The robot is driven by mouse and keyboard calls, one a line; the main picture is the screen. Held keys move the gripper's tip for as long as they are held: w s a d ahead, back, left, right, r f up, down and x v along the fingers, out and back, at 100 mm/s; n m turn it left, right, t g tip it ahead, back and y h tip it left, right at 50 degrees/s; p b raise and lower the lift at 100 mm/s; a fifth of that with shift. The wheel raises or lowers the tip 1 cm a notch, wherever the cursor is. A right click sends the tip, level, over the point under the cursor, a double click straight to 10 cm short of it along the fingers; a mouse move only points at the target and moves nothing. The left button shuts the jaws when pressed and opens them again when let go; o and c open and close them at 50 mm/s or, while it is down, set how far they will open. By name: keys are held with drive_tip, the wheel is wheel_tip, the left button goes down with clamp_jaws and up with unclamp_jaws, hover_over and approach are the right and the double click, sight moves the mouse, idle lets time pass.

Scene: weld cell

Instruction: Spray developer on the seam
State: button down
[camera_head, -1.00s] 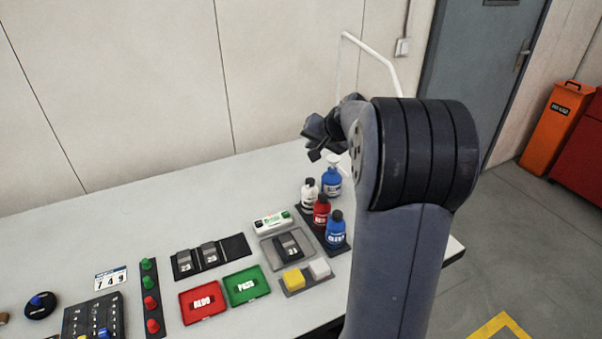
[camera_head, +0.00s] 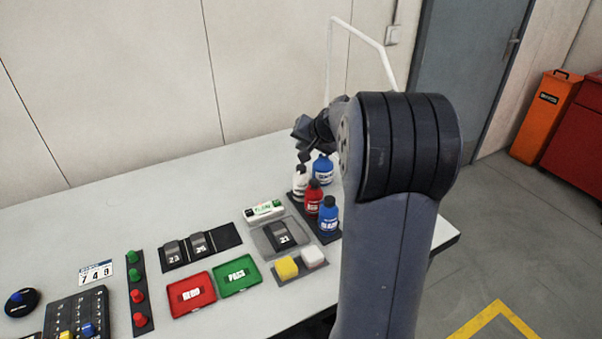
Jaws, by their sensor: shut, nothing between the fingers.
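My gripper (camera_head: 304,148) is above the back of the bottle group, partly hidden behind my arm. Its fingers look empty and small.
Left of the tray are a green tray (camera_head: 237,277), a red tray (camera_head: 192,295), two dark pieces marked 23 and 25 (camera_head: 186,250), and a button strip (camera_head: 138,297). Yellow and white blocks (camera_head: 287,267) sit in front. A white bent pole (camera_head: 362,37) rises behind my arm.

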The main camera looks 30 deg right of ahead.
sight(303, 169)
drive_tip(key=shift+f+b, duration=1.3)
drive_tip(key=shift+f, duration=0.55)
drive_tip(key=shift+f, duration=0.1)
idle(0.5)
drive_tip(key=shift+f+b, duration=0.3)
drive_tip(key=shift+b, duration=0.2)
drive_tip(key=shift+f+b, duration=0.5)
idle(0.5)
drive_tip(key=shift+r, duration=0.15)
drive_tip(key=shift+r+p, duration=0.6)
drive_tip(key=shift+r, duration=0.15)
drive_tip(key=shift+r, duration=0.1)
drive_tip(key=shift+r+p, duration=1.8)
drive_tip(key=shift+r, duration=0.6)
idle(0.7)
